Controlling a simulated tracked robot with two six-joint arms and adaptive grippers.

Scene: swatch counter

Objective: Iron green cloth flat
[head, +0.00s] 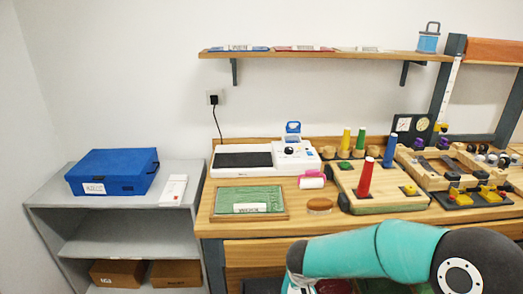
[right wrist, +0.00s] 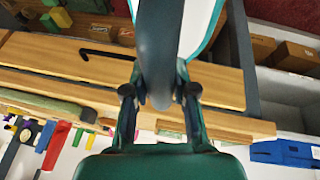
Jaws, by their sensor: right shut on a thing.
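A mottled green cloth or mat (head: 235,194) lies in a wood-framed work board (head: 285,215) on the counter, with a white label along its front; I cannot tell how creased it is. In the right wrist view my right gripper (right wrist: 160,92) is shut on the dark rounded handle of a tool (right wrist: 160,50) with a white, teal-edged body, which looks like an iron. In the head view my right arm comes in from the right, low in front of the counter, and the gripper is cut off at the bottom edge. My left gripper is not in view.
A white device with a dark plate (head: 245,160) stands behind the work board. A pink-handled roller (head: 311,180) and a round brown block (head: 319,205) lie to its right, before coloured pegs (head: 366,178). A blue box (head: 112,170) sits on the grey shelf (head: 60,203) at left.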

